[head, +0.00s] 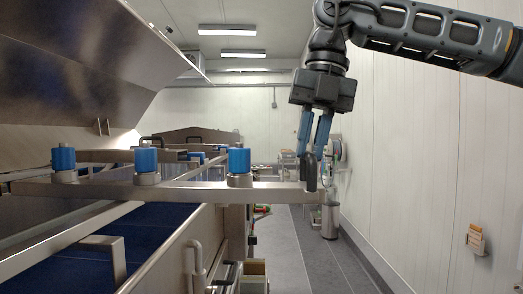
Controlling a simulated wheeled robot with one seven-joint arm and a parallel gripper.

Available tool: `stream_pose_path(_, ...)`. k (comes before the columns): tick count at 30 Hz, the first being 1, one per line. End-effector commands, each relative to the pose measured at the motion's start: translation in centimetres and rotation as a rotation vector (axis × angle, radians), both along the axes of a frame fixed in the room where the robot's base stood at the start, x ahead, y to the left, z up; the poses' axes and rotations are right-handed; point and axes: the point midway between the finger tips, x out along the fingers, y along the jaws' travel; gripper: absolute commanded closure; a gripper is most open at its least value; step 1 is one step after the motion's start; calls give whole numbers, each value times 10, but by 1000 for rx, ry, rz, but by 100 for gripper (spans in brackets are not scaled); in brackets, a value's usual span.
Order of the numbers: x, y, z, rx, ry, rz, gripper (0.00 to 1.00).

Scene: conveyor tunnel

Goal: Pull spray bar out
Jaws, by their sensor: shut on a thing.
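The spray bar (205,192) is a long grey metal bar lying level across the front of the conveyor tunnel. Its right end reaches past the machine's side over the aisle and carries a dark upright handle (310,172). My gripper (311,155) points down from above with its two blue fingers on either side of this handle, shut on it. The fingertips partly hide the handle's upper part. Blue-capped knobs (239,161) stand along the bar.
A raised steel hood (85,65) hangs open at upper left. The blue conveyor belt (150,238) lies below the bar. A steel bin (330,220) stands behind. The grey floor aisle (300,260) is clear at right, bounded by a white wall (420,170).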

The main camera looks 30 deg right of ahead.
Motion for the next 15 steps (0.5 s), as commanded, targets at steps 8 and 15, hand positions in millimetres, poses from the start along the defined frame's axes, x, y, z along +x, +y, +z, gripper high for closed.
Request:
stream_pose_path(8,-28,-45,-1,1,-1,-3,100)
stream_pose_path(15,-36,-57,0,0,0,0,100)
